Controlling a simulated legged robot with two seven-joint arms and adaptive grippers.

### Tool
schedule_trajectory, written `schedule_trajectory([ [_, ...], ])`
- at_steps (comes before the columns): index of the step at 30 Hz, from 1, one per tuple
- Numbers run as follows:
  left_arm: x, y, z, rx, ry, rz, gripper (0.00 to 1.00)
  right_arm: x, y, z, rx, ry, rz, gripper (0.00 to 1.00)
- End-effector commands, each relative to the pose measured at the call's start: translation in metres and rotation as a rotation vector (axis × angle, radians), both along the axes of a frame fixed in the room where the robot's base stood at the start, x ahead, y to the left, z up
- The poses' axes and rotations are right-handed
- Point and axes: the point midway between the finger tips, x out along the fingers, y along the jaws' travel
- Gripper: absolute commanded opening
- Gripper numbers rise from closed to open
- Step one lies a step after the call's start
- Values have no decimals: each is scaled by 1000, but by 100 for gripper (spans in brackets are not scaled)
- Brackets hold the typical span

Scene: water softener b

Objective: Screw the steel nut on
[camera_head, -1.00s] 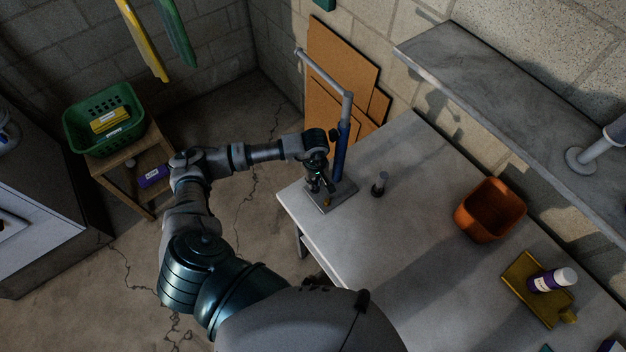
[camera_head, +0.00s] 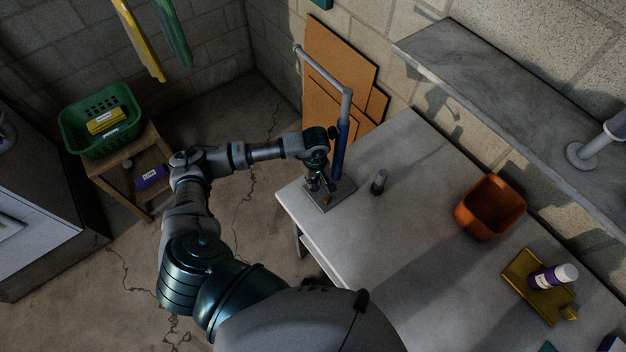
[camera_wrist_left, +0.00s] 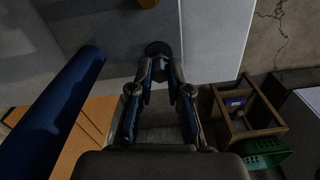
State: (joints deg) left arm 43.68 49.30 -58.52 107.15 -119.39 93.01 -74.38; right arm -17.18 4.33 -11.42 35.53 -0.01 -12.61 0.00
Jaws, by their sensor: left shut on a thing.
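My left gripper (camera_head: 318,186) is low over the square metal plate (camera_head: 343,200) at the table's left corner. In the left wrist view its fingertips (camera_wrist_left: 160,68) close on a dark round piece (camera_wrist_left: 158,48), which I take for the steel nut; its threads and seating are too dark to tell. The fingers hide most of it in the head view. A blue post (camera_head: 341,155) stands upright on the plate beside the gripper; it also shows at left in the left wrist view (camera_wrist_left: 60,110). My right gripper is out of view.
A small grey cylinder (camera_head: 379,182) stands on the grey table (camera_head: 400,250) right of the plate. An orange bin (camera_head: 490,208) and a yellow tray (camera_head: 525,290) with a white-capped bottle (camera_head: 553,277) are further right. A grey arm (camera_head: 322,68) tops the post.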

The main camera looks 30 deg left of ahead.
Motion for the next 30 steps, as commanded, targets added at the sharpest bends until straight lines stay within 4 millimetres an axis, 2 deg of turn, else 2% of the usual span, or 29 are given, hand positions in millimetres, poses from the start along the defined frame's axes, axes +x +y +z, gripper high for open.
schedule_trajectory([
  [5,2,0,0,-2,-6,2,0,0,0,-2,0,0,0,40],
  [25,1,0,-19,-1,-2,1,0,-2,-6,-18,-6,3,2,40],
  [26,1,0,-18,-1,-2,1,24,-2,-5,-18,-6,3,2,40],
  [27,1,0,-18,-2,-3,1,34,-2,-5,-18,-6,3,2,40],
  [30,1,0,-18,-2,-3,1,34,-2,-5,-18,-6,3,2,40],
])
